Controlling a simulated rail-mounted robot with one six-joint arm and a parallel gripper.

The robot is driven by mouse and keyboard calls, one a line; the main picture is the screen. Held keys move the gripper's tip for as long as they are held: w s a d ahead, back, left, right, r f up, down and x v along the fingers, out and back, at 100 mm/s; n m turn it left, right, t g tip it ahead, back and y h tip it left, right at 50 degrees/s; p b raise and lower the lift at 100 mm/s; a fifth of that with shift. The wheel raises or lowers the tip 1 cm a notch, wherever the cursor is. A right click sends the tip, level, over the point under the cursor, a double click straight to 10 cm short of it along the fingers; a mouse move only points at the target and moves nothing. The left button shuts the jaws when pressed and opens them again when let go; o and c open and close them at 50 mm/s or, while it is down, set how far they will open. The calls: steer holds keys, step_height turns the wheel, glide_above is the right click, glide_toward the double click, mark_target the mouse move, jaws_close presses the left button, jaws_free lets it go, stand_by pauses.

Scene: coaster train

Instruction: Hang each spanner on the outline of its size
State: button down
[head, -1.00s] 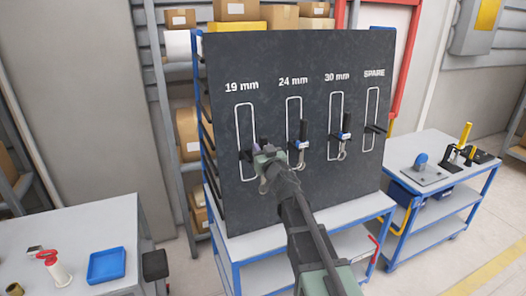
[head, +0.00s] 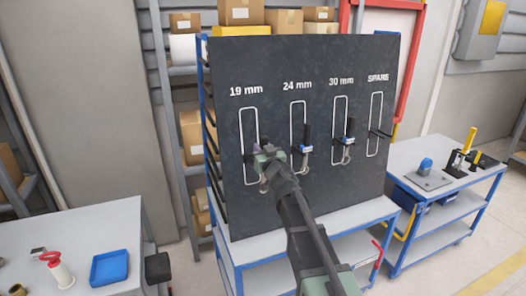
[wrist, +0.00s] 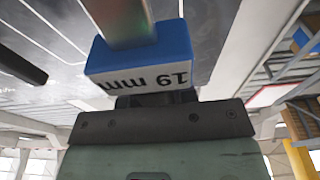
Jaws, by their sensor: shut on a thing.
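My gripper (head: 264,155) is in front of the lower part of the 19 mm outline (head: 243,125) on the dark board. In the wrist view it is shut on the 19 mm spanner, whose blue block (wrist: 150,50) bears a white "19 mm" label, seen upside down. My gripper hides most of this spanner in the head view, and I cannot tell whether it touches its peg. One spanner (head: 307,134) hangs at the 24 mm outline (head: 293,120). Another spanner (head: 350,130) hangs at the 30 mm outline (head: 335,115). The SPARE outline (head: 373,115) holds no spanner.
The board (head: 225,75) stands on a blue-framed trolley (head: 350,215). Dark pegs (head: 381,134) stick out at the SPARE outline. A table with a blue tray (head: 110,267) is at left. A second trolley (head: 450,185) with tools is at right.

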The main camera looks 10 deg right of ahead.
steer(key=shift+f+x, duration=0.15)
steer(key=shift+x, duration=1)
steer(key=shift+f+x, duration=0.2)
steer(key=shift+x, duration=1)
steer(key=shift+f+x, duration=0.15)
steer(key=shift+x, duration=1)
steer(key=shift+f+b, duration=0.8)
steer(key=c, duration=0.8)
jaws_free()
steer(key=shift+w, duration=0.1)
steer(key=shift+c, duration=0.2)
